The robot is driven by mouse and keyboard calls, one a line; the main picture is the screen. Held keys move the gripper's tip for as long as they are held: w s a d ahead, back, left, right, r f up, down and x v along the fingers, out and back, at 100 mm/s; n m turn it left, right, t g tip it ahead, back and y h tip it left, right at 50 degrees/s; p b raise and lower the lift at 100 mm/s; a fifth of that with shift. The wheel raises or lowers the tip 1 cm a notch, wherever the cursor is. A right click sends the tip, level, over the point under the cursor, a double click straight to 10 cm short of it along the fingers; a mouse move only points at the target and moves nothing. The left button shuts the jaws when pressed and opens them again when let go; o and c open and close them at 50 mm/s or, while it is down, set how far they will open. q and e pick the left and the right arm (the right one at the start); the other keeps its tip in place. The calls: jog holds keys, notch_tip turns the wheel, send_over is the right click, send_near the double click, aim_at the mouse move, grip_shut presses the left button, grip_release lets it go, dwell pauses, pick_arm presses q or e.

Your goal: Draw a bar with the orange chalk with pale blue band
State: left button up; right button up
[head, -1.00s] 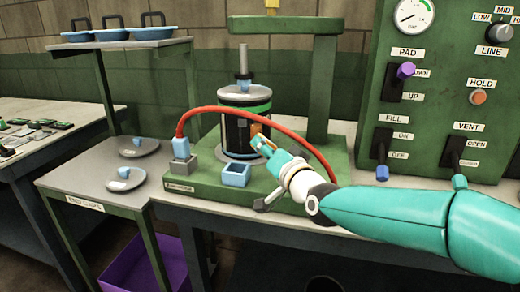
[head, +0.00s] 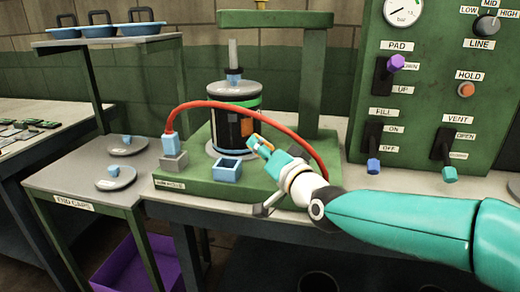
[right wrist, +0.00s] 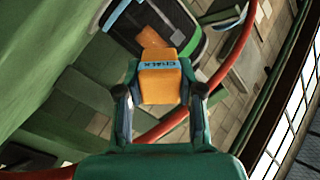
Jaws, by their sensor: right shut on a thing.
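My right gripper (head: 262,146) is shut on the orange chalk (head: 254,140), in front of the dark cylinder (head: 228,137) with a green stripe. In the right wrist view the chalk (right wrist: 162,84) sits between the two fingers, its pale blue band marked CHALK across its far part. An orange patch (head: 247,127) shows on the cylinder's dark side, just beyond the chalk. It also shows in the right wrist view (right wrist: 151,38). Whether the chalk touches the cylinder is hard to tell; a small gap seems to show. My left gripper is out of view.
A red hose (head: 250,106) arches close around the gripper. A small open blue box (head: 226,168) stands on the green base (head: 190,184). The control panel (head: 425,90) with levers is at right, the end caps table (head: 60,182) at left.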

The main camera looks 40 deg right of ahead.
jog(key=shift+w, duration=0.1)
dwell(0.3)
jog(key=shift+w+d+b, duration=0.2)
jog(key=shift+w+d, duration=0.05)
jog(key=shift+w, duration=1)
jog(key=shift+w+d+b, duration=0.15)
jog(key=shift+w+d, duration=0.05)
jog(key=shift+w, duration=1.05)
jog(key=shift+w+d, duration=0.1)
jog(key=shift+w, duration=0.65)
jog(key=shift+w+d, duration=0.15)
jog(key=shift+w, duration=0.9)
